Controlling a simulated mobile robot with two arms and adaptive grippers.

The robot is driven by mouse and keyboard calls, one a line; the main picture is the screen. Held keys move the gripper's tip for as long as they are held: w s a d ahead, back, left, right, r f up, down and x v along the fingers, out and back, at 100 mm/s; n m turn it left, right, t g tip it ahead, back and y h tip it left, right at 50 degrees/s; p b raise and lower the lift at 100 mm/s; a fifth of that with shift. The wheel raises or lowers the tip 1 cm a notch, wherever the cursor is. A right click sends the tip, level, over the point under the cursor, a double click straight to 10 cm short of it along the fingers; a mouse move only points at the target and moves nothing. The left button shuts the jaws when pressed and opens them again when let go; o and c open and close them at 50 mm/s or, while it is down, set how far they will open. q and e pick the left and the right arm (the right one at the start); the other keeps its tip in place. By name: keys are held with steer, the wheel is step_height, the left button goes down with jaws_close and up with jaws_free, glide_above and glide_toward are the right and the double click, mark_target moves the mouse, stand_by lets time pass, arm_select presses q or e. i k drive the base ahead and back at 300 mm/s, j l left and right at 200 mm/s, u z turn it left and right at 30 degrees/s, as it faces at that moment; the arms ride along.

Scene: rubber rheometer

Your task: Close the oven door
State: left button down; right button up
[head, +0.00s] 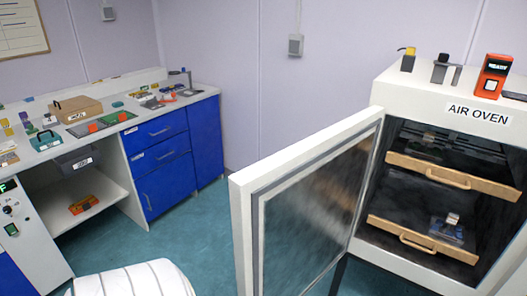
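The air oven (385,92) stands at the right, a white cabinet with an "AIR OVEN" label on its top front edge. Its door (310,205) is hinged on the left side of the opening and stands wide open, swung out toward me. The door has a white frame and a dark glass pane. Inside the oven are two wooden-fronted trays with handles, an upper one (450,178) and a lower one (425,240). A small bluish item (447,230) sits on the lower tray. Neither of my grippers is in view.
Several small items and an orange device (493,76) stand on the oven top. A workbench with blue drawers (160,150) and many small objects runs along the left wall. A white ribbed rounded thing (130,280) is at the bottom. Green floor (200,235) lies clear between bench and door.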

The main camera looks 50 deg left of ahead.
mark_target(294, 212)
steer(key=j+z, duration=0.15)
steer(key=j, duration=0.85)
steer(key=j+z, duration=0.15)
steer(key=j, duration=0.85)
steer(key=k, duration=0.05)
